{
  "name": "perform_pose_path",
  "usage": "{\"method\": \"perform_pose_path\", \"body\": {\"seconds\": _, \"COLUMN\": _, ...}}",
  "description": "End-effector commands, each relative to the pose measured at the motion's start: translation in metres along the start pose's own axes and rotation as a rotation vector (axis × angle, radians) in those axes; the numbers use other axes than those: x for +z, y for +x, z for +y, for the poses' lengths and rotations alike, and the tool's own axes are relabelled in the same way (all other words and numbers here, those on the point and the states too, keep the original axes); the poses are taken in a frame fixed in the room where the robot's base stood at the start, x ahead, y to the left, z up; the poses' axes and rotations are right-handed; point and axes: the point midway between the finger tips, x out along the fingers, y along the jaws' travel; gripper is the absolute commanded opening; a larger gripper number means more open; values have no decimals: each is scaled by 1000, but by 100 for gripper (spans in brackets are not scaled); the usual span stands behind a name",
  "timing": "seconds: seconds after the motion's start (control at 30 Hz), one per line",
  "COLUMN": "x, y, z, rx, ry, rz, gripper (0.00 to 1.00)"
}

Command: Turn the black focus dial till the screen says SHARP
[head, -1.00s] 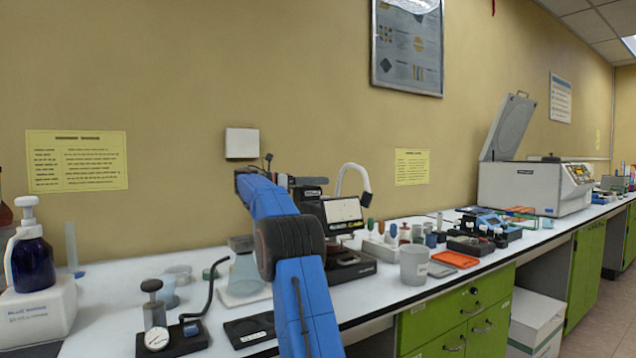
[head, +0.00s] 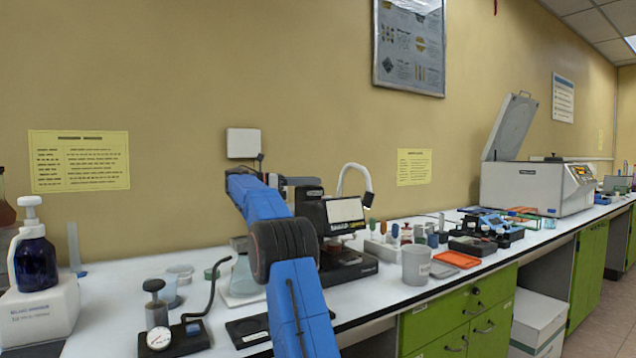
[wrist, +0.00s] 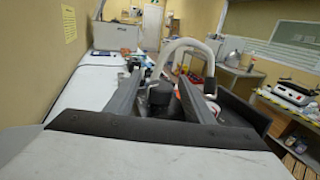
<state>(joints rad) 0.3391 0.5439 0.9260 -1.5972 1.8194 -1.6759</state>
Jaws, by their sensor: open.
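The instrument with the screen (head: 345,210) stands on the bench behind my blue arm. The screen is pale with small coloured marks under it, and I cannot read any word on it. In the wrist view my gripper (wrist: 161,88) is open, its two long grey fingers reaching forward. A dark, round, knob-like part (wrist: 158,97) shows between the fingers; it looks like the black focus dial, but I cannot tell whether the fingers touch it. In the head view my arm and the instrument hide the gripper and the dial.
A grey cup (head: 415,265), an orange tray (head: 456,259) and several small bottles stand right of the instrument. A flask (head: 243,275) and a gauge stand (head: 160,337) are to its left. A white curved arm (head: 356,172) rises behind it.

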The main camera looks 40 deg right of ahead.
Motion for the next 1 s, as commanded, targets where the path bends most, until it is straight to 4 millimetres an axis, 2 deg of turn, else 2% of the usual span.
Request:
{"method": "perform_pose_path", "body": {"seconds": 0.03, "x": 0, "y": -12, "z": 1, "rx": 3, "ry": 1, "rz": 0, "gripper": 48}}
{"method": "perform_pose_path", "body": {"seconds": 0.3, "x": -1, "y": -67, "z": 1, "rx": 3, "ry": 1, "rz": 1, "gripper": 48}}
{"method": "perform_pose_path", "body": {"seconds": 0.6, "x": 0, "y": -119, "z": 1, "rx": 2, "ry": 2, "rz": 1, "gripper": 48}}
{"method": "perform_pose_path", "body": {"seconds": 0.8, "x": 0, "y": -136, "z": 0, "rx": 0, "ry": 1, "rz": 1, "gripper": 48}}
{"method": "perform_pose_path", "body": {"seconds": 1.0, "x": 0, "y": -139, "z": 0, "rx": 0, "ry": 2, "rz": 0, "gripper": 48}}
